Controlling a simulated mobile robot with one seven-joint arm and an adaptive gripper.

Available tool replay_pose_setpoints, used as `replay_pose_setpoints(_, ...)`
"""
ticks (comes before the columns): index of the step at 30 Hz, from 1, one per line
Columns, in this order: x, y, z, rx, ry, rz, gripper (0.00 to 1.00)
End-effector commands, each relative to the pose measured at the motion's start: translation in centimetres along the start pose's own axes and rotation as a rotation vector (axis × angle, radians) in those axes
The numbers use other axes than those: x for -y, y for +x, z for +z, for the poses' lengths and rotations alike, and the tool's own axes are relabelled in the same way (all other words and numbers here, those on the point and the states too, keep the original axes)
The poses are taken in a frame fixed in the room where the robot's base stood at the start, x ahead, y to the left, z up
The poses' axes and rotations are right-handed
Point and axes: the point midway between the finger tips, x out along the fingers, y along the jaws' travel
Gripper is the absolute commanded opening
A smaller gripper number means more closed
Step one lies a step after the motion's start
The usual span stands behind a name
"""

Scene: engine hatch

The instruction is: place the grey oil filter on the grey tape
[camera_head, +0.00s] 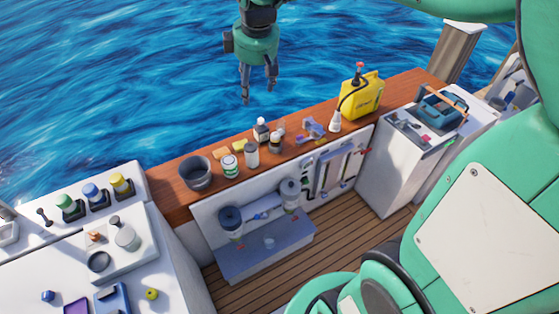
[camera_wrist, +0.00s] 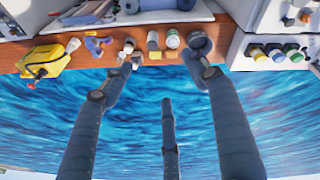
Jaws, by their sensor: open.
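My gripper (camera_head: 258,92) hangs open and empty over the water, beyond and above the wooden ledge. In the wrist view its spread fingers (camera_wrist: 160,80) have only water between them. A grey cylinder (camera_head: 251,155), which looks like the grey oil filter, stands upright on the ledge beside a green-and-white can (camera_head: 230,167). A dark grey ring (camera_head: 98,262), which looks like the grey tape, lies flat on a white tray (camera_head: 133,262) on the left counter. I cannot be sure of either identity at this size. My gripper is apart from both.
The wooden ledge (camera_head: 405,90) also holds a dark bucket (camera_head: 197,174), bottles, yellow blocks and a yellow jug (camera_head: 362,97). A grey bottle-like item (camera_head: 125,235) stands near the ring. Two dark cylinders (camera_head: 230,222) (camera_head: 290,192) are in the hatch below.

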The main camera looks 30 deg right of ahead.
Motion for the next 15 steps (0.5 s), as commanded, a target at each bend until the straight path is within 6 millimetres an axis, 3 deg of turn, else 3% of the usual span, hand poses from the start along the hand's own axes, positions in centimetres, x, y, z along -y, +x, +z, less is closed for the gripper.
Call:
replay_pose_setpoints(6, 4.6, -3.4, 2.6, -0.035, 0.129, 0.02, 0.59)
replay_pose_setpoints(15, 10.7, -6.3, 6.7, -0.084, 0.312, 0.035, 0.59)
